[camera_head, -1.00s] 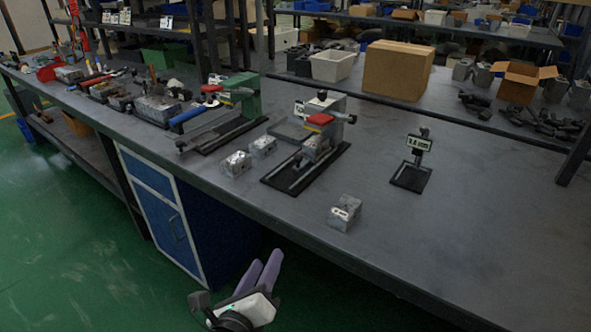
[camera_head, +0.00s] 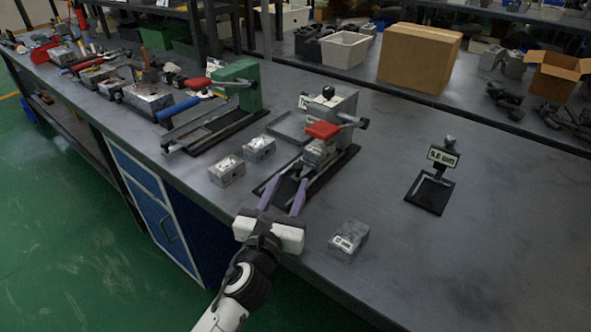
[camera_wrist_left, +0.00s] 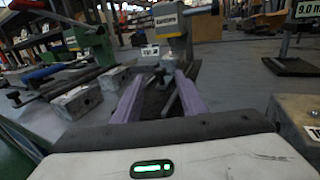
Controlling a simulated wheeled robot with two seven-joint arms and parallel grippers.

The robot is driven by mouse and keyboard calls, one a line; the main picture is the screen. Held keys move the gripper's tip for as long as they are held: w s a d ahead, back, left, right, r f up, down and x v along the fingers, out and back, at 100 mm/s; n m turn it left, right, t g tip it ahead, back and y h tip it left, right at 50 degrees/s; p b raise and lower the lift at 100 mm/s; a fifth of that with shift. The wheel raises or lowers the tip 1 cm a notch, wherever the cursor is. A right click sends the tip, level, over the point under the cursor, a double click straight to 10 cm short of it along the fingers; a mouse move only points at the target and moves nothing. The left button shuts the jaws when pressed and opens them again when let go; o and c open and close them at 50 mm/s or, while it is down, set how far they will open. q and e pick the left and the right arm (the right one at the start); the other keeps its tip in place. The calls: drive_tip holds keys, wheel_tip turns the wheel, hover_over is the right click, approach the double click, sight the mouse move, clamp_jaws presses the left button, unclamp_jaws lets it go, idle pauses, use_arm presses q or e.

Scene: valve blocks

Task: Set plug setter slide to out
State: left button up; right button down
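A grey fixture (camera_head: 338,108) with a red handle (camera_head: 322,130) stands on a long black base with a rail, and I take it to be the plug setter. A small metal block (camera_head: 318,152) sits on it below the handle. My left gripper (camera_head: 284,190) is over the near end of the base, its two purple fingers apart and pointing toward the fixture. In the left wrist view the open fingers (camera_wrist_left: 160,88) have the dark base between and beyond them, with nothing gripped. The slide's exact position is hard to tell. My right gripper is not in view.
Two metal blocks (camera_head: 227,170) lie left of the fixture, and a labelled block (camera_head: 348,240) lies right of my gripper. A green fixture (camera_head: 238,85) with a blue handle stands left. A small display stand (camera_head: 432,185) is at right. The table right of it is clear.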

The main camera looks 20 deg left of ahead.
sight(296, 169)
use_arm(q)
drive_tip(key=w, duration=0.5)
drive_tip(key=shift+w+a, duration=0.15)
drive_tip(key=shift+w, duration=0.05)
clamp_jaws()
